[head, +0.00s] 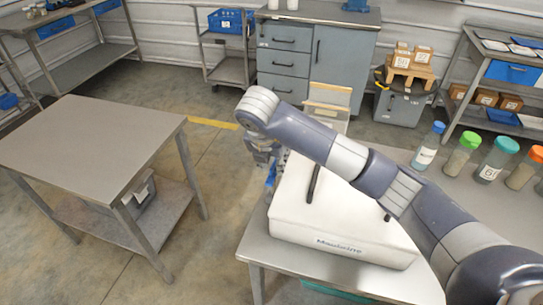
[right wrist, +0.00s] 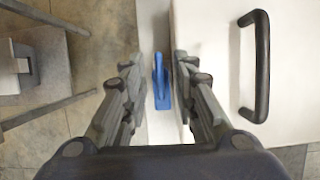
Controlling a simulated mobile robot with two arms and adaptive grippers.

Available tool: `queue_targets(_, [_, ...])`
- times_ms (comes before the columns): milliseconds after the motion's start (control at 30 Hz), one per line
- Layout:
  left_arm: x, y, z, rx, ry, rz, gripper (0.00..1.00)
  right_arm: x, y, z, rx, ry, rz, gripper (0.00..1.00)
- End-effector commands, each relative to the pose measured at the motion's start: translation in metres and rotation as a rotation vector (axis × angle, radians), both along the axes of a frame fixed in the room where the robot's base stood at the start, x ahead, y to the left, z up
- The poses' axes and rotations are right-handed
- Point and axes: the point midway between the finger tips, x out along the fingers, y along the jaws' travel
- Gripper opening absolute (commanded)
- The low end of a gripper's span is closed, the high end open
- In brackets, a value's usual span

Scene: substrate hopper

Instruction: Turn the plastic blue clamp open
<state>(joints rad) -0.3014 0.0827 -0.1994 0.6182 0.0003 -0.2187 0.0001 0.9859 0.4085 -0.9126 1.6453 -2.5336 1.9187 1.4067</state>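The blue clamp (right wrist: 159,82) sits on the side edge of the white hopper (head: 340,225), whose lid has black handles. In the right wrist view the clamp lies between the two fingers of my right gripper (right wrist: 158,68), with gaps visible on both sides. The gripper is open, and no contact shows. In the head view my right gripper (head: 264,152) is at the hopper's left side, and only a small blue part of the clamp (head: 271,175) shows below it. My left gripper is not in view.
The hopper stands on a grey table (head: 285,255). Several jars with coloured lids, such as a blue-lidded one (head: 428,147), stand at the right. A bare grey table (head: 90,140) is at the left. A black handle (right wrist: 261,66) is right of my fingers.

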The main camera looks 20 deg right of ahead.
Motion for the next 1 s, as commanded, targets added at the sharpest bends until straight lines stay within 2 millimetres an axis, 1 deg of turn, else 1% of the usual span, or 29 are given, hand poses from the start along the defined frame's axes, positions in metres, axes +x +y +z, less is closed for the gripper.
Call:
queue_targets(167, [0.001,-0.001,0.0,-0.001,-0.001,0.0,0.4,-0.006,0.005,0.022,0.001,-0.005,0.002,0.27])
queue_targets(300, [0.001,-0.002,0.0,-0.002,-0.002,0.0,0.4,-0.014,0.011,0.051,-0.002,-0.01,0.003,0.27])
queue_targets(633, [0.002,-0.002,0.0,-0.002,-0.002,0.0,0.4,-0.03,0.021,0.093,-0.001,-0.007,0.0,0.27])
queue_targets(800, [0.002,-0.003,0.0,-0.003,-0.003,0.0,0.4,-0.035,0.025,0.106,0.0,-0.005,-0.001,0.27])
queue_targets(1000, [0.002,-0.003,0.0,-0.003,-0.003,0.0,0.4,-0.037,0.026,0.11,0.0,-0.001,-0.001,0.27])
